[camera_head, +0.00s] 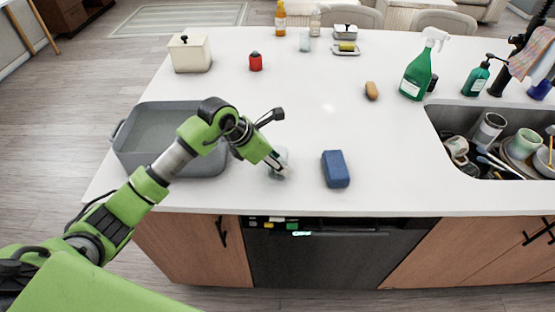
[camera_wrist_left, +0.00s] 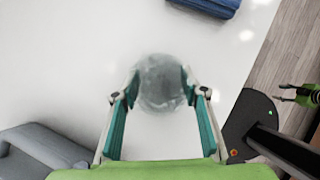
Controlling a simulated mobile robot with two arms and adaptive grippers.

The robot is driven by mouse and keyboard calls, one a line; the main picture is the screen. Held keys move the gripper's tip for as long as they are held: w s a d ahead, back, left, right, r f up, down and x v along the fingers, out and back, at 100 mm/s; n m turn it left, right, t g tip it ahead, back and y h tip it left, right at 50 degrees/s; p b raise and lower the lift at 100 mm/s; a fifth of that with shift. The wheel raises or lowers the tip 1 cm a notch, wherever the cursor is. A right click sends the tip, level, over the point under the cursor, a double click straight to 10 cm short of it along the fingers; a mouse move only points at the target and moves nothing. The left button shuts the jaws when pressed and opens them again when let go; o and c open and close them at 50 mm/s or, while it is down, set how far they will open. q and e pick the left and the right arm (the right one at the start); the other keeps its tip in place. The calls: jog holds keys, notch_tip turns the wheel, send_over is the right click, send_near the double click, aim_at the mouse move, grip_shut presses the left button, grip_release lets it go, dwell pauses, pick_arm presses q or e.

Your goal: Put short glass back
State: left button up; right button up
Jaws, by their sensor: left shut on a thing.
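The short clear glass (camera_wrist_left: 160,83) is between the two fingers of my left gripper (camera_wrist_left: 160,98) in the left wrist view. In the head view the glass (camera_head: 280,154) is mostly hidden by my left gripper (camera_head: 279,166), low over the front part of the white countertop. My left gripper is shut on the glass. I cannot tell whether its base touches the counter. A small green and black part, likely my right gripper (camera_wrist_left: 296,94), shows at the right edge of the left wrist view; its jaws are too small to judge.
A grey basin (camera_head: 150,128) lies left of my left gripper, and a blue sponge (camera_head: 336,169) right of it. A sink with dishes (camera_head: 450,118) is at the right. Another clear glass (camera_head: 305,41) stands at the back near bottles. The counter's middle is mostly clear.

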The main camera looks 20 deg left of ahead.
pick_arm(q)
jog(key=shift+f, duration=0.2)
jog(key=o, duration=1.2)
jog(key=shift+r, duration=0.1)
jog(key=shift+r, duration=0.15)
jog(key=shift+a+r, duration=0.2)
jog(key=shift+r, duration=0.05)
jog(key=b+v, duration=0.2)
jog(key=v, duration=0.9)
jog(key=shift+r+b, duration=0.2)
jog(key=shift+b, duration=0.1)
jog(key=shift+s, duration=0.1)
